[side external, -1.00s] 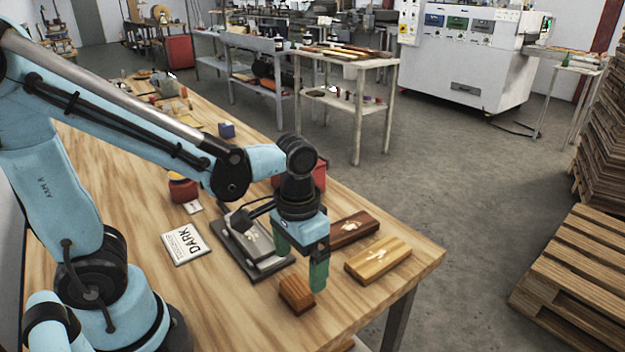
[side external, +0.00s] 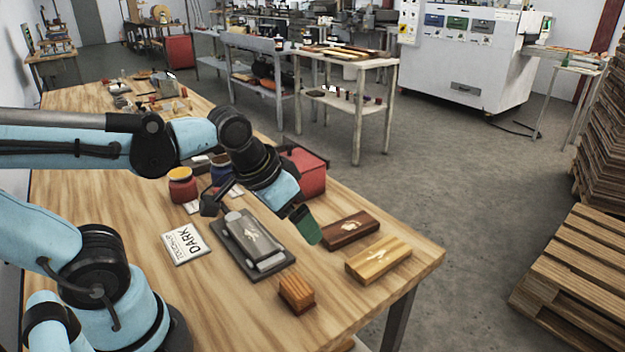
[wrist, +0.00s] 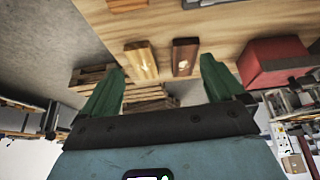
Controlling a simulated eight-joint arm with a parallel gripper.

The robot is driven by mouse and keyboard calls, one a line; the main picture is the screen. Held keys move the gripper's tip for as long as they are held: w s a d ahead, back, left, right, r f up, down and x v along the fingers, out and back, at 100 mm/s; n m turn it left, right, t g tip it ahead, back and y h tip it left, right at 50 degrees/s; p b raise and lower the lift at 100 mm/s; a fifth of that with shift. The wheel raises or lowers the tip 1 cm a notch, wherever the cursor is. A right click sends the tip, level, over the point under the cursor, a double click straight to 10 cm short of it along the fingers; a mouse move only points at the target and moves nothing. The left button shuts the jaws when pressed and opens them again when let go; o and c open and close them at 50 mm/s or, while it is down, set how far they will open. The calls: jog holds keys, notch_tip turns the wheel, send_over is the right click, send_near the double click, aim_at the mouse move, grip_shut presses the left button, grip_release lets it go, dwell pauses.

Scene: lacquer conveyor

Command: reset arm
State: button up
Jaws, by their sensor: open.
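My gripper (side external: 305,224) is tilted in the side view, its green fingers pointing down and right above the table, left of the dark wooden box. In the wrist view my gripper (wrist: 162,66) has its two green fingers spread wide apart with nothing held between them. The light wooden box (wrist: 140,62) and dark wooden box (wrist: 184,54) show beyond the fingers there. My arm is raised and bent over the wooden table (side external: 225,310).
The light box (side external: 378,261) and dark box (side external: 349,231) lie near the table's right edge. A small brown block (side external: 296,293) lies nearer. A grey tray (side external: 238,262) holds a grey piece.

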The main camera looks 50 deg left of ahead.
jog(key=shift+w+a+r+t, duration=0.1)
jog(key=shift+a+r+t, duration=0.05)
jog(key=shift+a+t, duration=0.3)
jog(key=shift+w+a+r+t, duration=0.1)
jog(key=shift+a+t, duration=0.15)
jog(key=shift+t, duration=0.3)
dwell(0.3)
jog(key=g, duration=0.7)
send_over(296, 285)
jog(key=f, duration=0.1)
jog(key=shift+f, duration=6.05)
jog(key=c, duration=1.1)
jog(key=shift+c, duration=0.2)
